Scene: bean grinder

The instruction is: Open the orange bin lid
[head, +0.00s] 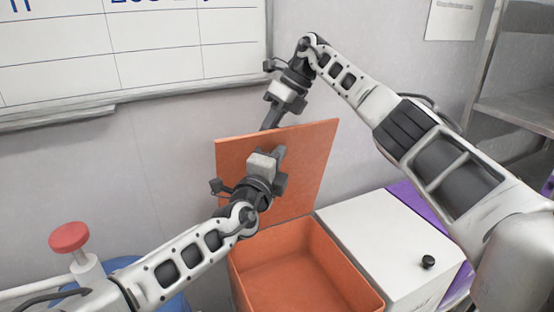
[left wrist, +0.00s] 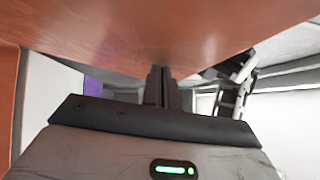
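The orange bin (head: 300,268) is open at the top and looks empty inside. Its orange lid (head: 305,165) stands raised, nearly upright, at the back of the bin. My left gripper (head: 270,160) is in front of the lid's inner face. In the left wrist view its fingers (left wrist: 160,85) are together with nothing seen between them, close to the orange lid surface (left wrist: 140,30); contact is unclear. My right gripper (head: 272,117) is above the lid's top edge, its fingers pointing down, the tips partly hidden behind the lid. Its opening cannot be made out.
A white box (head: 375,235) with a black knob (head: 428,262) stands right of the bin, beside a purple item (head: 405,193). A red-topped object (head: 69,237) is at left. A whiteboard (head: 150,45) hangs on the wall behind. Metal shelving (head: 515,105) is at right.

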